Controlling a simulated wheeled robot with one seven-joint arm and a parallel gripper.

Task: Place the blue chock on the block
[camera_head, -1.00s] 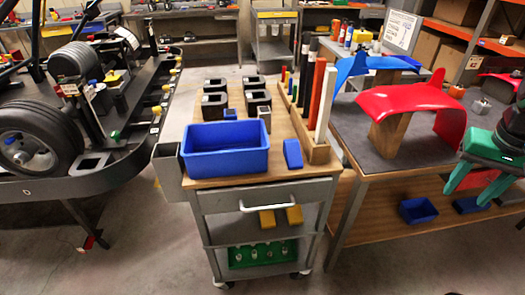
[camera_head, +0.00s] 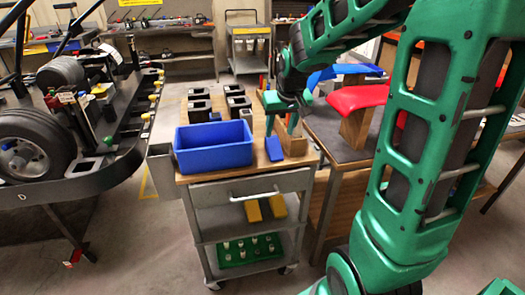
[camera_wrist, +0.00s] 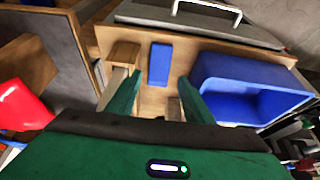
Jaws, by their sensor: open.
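The blue chock (camera_head: 274,149) lies on the wooden cart top, right of the blue bin. In the wrist view the chock (camera_wrist: 160,63) shows between and just beyond my fingertips, apart from them. My gripper (camera_head: 281,127) is open and empty above the cart, over the far side of the chock. It also shows in the wrist view (camera_wrist: 160,82). Several dark hollow blocks (camera_head: 199,108) stand behind the bin, with a smaller grey block (camera_head: 246,115) near them. I cannot tell which one the task calls the block.
The blue bin (camera_head: 212,158) stands at the cart's front left. A wooden rack (camera_head: 293,146) stands close right of the chock. A table with a red curved panel (camera_head: 357,99) is at the right. A kart (camera_head: 90,178) stands at the left.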

